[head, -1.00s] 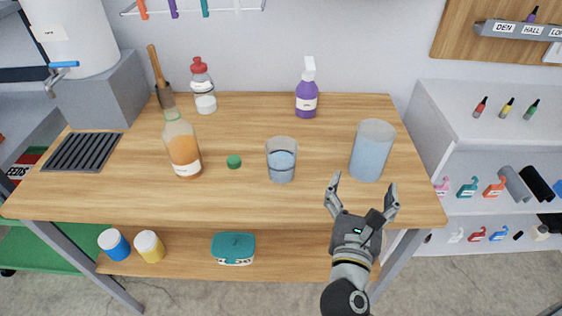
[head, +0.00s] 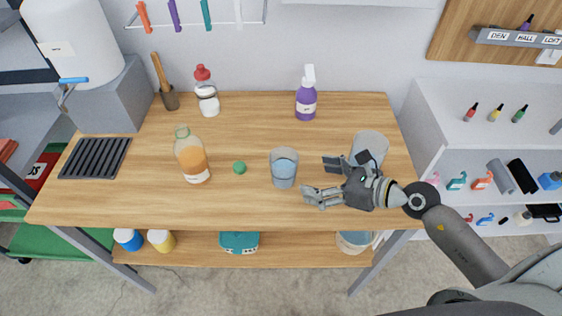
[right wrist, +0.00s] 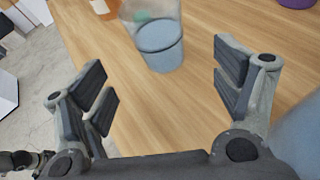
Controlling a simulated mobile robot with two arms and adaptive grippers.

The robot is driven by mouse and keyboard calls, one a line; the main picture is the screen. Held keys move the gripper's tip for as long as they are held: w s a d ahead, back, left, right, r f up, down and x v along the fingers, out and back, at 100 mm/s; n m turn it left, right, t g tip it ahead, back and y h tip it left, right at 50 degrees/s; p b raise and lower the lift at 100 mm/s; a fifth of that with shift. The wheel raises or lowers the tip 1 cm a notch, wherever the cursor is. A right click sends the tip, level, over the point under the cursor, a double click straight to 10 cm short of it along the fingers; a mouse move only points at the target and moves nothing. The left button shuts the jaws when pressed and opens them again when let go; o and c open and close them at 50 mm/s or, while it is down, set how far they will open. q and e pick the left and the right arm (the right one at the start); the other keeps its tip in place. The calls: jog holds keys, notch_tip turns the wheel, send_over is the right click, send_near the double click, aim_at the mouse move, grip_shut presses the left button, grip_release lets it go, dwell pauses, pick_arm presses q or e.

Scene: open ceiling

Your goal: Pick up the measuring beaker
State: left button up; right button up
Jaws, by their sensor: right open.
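A clear glass vessel with blue liquid (head: 284,168), which looks like the measuring beaker, stands upright mid-table. It also shows beyond my fingers in the right wrist view (right wrist: 160,42). My right gripper (head: 316,178) is open and empty over the table, just right of this vessel, with its fingers pointing left towards it and a gap between them. In the right wrist view the open jaws (right wrist: 165,80) have bare wood between them. A wider clear container (head: 370,143) stands behind the gripper, partly hidden by it. My left gripper is not in view.
A green cap (head: 239,167) and a bottle of orange liquid (head: 192,158) stand left of the vessel. A purple spray bottle (head: 306,97) and a red-capped bottle (head: 206,92) stand at the back. The front of the tabletop (head: 230,207) is clear.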

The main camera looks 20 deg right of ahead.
aim_at(294, 174)
jog(key=p+x, duration=0.1)
jog(key=x, duration=0.4)
jog(key=shift+w+a+f, duration=0.1)
jog(key=shift+a+f, duration=0.05)
jog(key=shift+f, duration=0.05)
jog(key=p+x, duration=0.1)
jog(key=x, duration=0.3)
jog(key=shift+w+a+p, duration=0.2)
jog(key=shift+a+p, duration=0.05)
jog(key=shift+p, duration=0.1)
jog(key=shift+w+a+f, duration=0.2)
jog(key=shift+w, duration=0.05)
jog(key=shift+s, duration=0.1)
jog(key=c, duration=1.2)
